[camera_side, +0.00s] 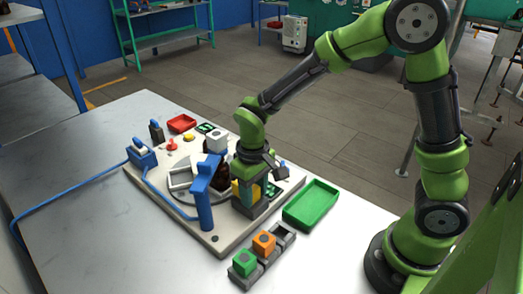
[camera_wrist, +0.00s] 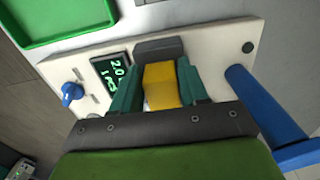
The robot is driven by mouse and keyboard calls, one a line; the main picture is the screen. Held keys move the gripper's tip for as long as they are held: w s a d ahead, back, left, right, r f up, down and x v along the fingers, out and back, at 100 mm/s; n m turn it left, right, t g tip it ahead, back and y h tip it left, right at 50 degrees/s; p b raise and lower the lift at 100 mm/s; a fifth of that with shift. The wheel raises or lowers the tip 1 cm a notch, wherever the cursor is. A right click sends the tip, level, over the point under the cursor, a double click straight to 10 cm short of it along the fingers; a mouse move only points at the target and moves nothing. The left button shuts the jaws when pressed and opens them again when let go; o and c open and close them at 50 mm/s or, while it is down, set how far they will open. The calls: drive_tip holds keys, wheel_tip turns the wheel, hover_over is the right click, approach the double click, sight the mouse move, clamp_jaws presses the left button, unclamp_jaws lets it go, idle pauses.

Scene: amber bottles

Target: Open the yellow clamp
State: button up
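The yellow clamp (camera_wrist: 161,88) shows in the wrist view as a yellow block between the two green fingers of my gripper (camera_wrist: 160,84). A dark part (camera_wrist: 158,47) lies just beyond it. The fingers lie close along both sides of the block; I cannot tell whether they press on it. In the side view my gripper (camera_side: 250,188) points down at the right part of the white base plate (camera_side: 215,240). A little yellow shows there, and the rest of the clamp is hidden by the gripper.
A blue post (camera_side: 203,207) with an arm on top stands close left of my gripper. A green tray (camera_side: 311,204) lies right of the plate. A rack with green (camera_side: 244,262) and orange (camera_side: 263,243) blocks stands in front. A digital display (camera_wrist: 115,73) is beside the fingers.

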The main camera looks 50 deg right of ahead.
sight(254, 189)
drive_tip(key=shift+o, duration=1.4)
wheel_tip(254, 189, up, 17)
drive_tip(key=s+d+m+t+y, duration=0.2)
drive_tip(key=s+d+m+t, duration=0.2)
drive_tip(key=s, duration=0.7)
drive_tip(key=d+t, duration=0.2)
drive_tip(key=t, duration=0.1)
drive_tip(key=shift+s+r, duration=0.2)
drive_tip(key=shift+r, duration=0.15)
